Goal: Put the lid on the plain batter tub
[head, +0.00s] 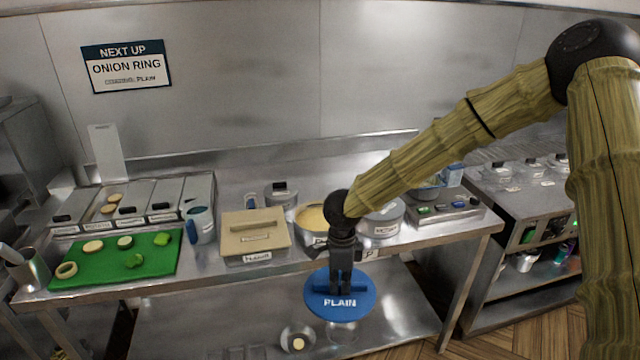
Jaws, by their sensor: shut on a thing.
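My gripper (341,282) points down and is shut on the blue round lid (322,305), which carries the word PLAIN in white. The lid hangs in front of the counter's front edge, in line with the lower shelf in the picture. An open round tub with pale yellow batter (311,216) stands on the counter behind my gripper. My wrist hides its right part, and I cannot read its label.
A tan lidded box (254,248) and a blue jug (200,226) stand left of the open tub. Grey lidded tubs (283,188) stand behind and to its right. A green board (108,268) with cut pieces lies at the left. A wall sign (127,67) reads NEXT UP, ONION RING, PLAIN.

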